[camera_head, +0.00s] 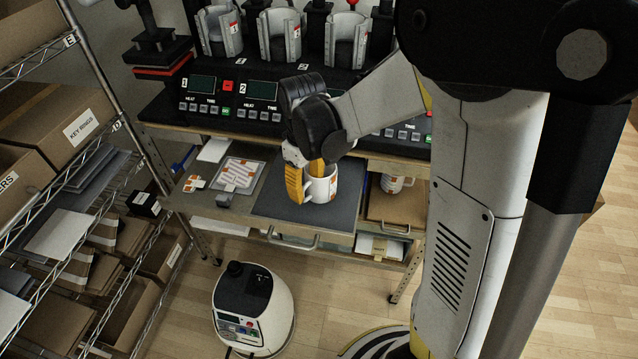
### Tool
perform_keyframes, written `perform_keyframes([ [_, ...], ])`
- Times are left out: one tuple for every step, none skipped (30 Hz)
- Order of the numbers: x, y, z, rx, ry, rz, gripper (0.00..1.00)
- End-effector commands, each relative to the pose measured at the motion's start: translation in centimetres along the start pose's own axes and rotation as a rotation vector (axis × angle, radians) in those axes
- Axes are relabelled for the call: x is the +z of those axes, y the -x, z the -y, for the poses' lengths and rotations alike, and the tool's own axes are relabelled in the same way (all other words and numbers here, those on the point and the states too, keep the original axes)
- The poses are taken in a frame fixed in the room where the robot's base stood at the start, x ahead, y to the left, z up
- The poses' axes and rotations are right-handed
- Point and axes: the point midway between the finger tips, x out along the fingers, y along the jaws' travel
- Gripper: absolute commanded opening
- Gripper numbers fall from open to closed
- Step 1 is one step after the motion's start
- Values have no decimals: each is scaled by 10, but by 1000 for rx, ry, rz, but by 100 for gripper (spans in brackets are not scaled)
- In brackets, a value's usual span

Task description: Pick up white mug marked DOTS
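A white mug (325,190) with orange-brown marks stands upright on the dark grey mat (270,198) of the workbench; I cannot read its marking. Its handle points to the left. My gripper (306,180) is down at the mug with its yellow fingers spread apart. One finger is outside, on the handle side; the other is at the mug's rim, and its tip is hidden. I cannot tell whether either finger touches the mug.
A press machine (255,95) with several mug cradles stands at the back of the bench. A printed sheet (240,173) lies left of the mat. A wire shelf (100,215) with boxes is at left. A white canister-like machine (255,305) stands on the floor in front.

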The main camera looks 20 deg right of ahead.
Motion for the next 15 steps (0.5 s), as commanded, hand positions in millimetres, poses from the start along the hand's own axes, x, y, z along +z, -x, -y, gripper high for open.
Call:
perform_keyframes([
  [0, 0, 0, 0, 0, 0, 25],
  [0, 0, 0, 0, 0, 0, 16],
  [0, 0, 0, 0, 0, 0, 4],
  [0, 0, 0, 0, 0, 0, 0],
  [0, 0, 0, 0, 0, 0, 0],
  [0, 0, 0, 0, 0, 0, 0],
  [0, 0, 0, 0, 0, 0, 0],
  [0, 0, 0, 0, 0, 0, 0],
  [0, 0, 0, 0, 0, 0, 0],
  [0, 0, 0, 0, 0, 0, 0],
  [0, 0, 0, 0, 0, 0, 0],
  [0, 1, 0, 0, 0, 0, 0],
  [0, 1, 0, 0, 0, 0, 0],
  [0, 2, 0, 0, 0, 0, 0],
  [0, 4, 0, 0, 0, 0, 0],
])
